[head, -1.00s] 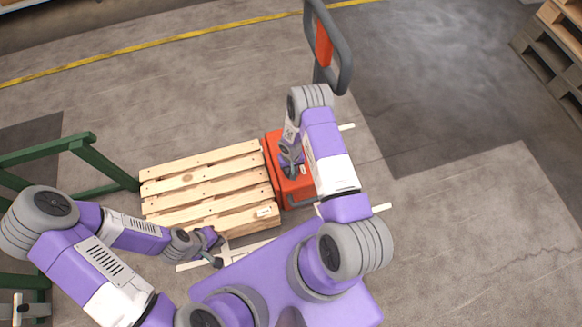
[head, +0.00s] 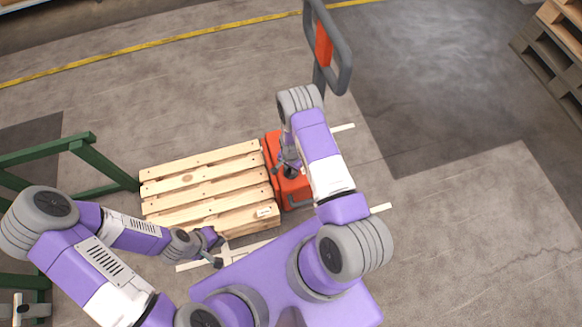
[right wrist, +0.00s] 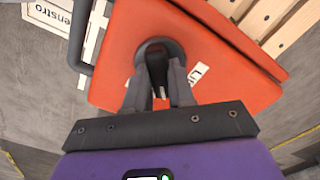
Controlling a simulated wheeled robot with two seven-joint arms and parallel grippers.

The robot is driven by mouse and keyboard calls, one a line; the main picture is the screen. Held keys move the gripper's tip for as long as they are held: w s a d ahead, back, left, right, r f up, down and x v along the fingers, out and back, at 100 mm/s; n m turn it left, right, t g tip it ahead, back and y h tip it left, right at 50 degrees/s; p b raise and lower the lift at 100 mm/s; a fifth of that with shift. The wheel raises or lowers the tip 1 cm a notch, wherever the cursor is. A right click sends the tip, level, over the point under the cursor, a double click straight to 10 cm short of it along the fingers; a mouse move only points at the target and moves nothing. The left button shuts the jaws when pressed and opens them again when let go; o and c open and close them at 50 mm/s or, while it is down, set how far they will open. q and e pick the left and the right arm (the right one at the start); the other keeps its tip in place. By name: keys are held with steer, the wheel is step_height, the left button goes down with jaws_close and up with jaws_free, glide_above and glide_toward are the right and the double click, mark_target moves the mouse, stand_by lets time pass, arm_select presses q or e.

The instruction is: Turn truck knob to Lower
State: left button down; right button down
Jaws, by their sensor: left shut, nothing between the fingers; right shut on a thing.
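The orange pallet truck body (head: 296,194) stands at the right end of the wooden pallet. On its top, the dark knob (right wrist: 153,47) sits on a round grey base in the right wrist view. My right gripper (right wrist: 160,84) is shut on the knob, with a finger on each side of it. In the head view my right gripper (head: 290,168) is over the truck body and partly hides the knob. A white label (right wrist: 198,74) beginning with "Li" is beside the knob, partly covered by a finger. My left gripper (head: 218,255) is shut and empty near the pallet's front edge.
The wooden pallet (head: 205,187) lies left of the truck body. The truck's grey handle (head: 343,65) rises behind it. A green metal frame (head: 105,187) stands at the left, and stacked pallets (head: 555,55) at the upper right. The floor on the right is clear.

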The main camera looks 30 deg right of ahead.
steer(key=m, duration=0.4)
steer(key=shift+s+f+m, duration=0.1)
steer(key=shift+m, duration=1.8)
steer(key=shift+a+m, duration=0.1)
steer(key=shift+m, duration=0.2)
steer(key=c, duration=1)
jaws_free()
steer(key=shift+o, duration=0.2)
step_height(320, 180, up, 8)
steer(key=p, duration=0.3)
steer(key=shift+f, duration=0.15)
